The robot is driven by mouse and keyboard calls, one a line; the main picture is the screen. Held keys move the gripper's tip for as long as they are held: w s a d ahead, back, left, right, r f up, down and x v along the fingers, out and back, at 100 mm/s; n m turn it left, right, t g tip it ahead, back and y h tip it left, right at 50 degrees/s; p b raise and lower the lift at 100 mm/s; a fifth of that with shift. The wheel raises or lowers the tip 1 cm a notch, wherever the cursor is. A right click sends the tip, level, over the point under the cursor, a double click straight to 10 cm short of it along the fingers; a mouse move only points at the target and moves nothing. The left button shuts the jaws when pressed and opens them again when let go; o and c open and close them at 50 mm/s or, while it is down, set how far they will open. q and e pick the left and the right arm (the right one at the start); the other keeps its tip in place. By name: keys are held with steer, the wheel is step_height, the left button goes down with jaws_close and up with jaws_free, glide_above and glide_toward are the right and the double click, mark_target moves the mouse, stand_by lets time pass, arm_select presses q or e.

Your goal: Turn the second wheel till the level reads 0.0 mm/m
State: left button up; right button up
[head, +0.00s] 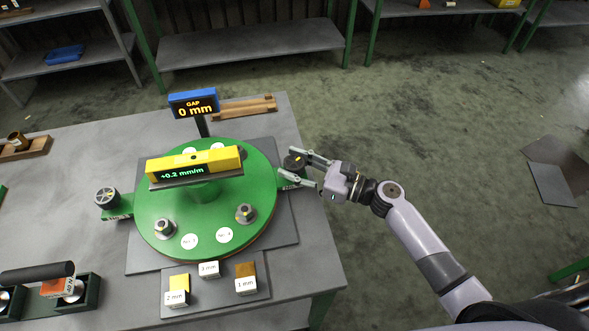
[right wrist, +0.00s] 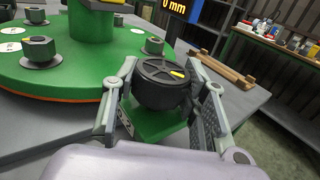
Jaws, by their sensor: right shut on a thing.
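The yellow level (head: 195,165) lies across the hub of the round green disperser plate (head: 158,208); its display reads +0.2 mm/m. The second wheel (head: 295,161), dark with a yellow mark on top, sits on a green bracket at the plate's right side. My right gripper (head: 305,170) is shut on this wheel, a finger on each side. In the right wrist view the wheel (right wrist: 162,84) is upright between the fingertips (right wrist: 164,95). Another dark wheel (head: 107,197) stands on a bracket at the plate's left. My left gripper is out of view.
A blue gap display (head: 193,103) reads 0 mm behind the plate. Labelled blocks sit on a grey pad (head: 215,298) in front. A black-handled tool (head: 37,272) lies at the front left. A wooden rack (head: 244,107) is at the back. Open floor lies right of the table.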

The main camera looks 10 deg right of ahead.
steer(key=n+g+y+b, duration=0.1)
steer(key=n+g+b, duration=0.1)
steer(key=g, duration=0.1)
steer(key=n+g+y+b, duration=0.2)
steer(key=n+g+b, duration=0.1)
steer(key=g, duration=0.1)
steer(key=shift+w+f, duration=0.1)
steer(key=shift+f, duration=0.1)
steer(key=shift+r+n+g+y+b, duration=0.15)
steer(key=shift+n+g+y+b, duration=0.15)
steer(key=shift+n+g+b, duration=1.5)
steer(key=shift+m+g+p, duration=0.3)
steer(key=shift+g+p, duration=0.1)
steer(key=shift+g, duration=0.2)
steer(key=o, duration=1.2)
steer(key=shift+d, duration=0.1)
steer(key=d, duration=1.2)
steer(key=shift+w, duration=0.2)
steer(key=shift+a, duration=0.1)
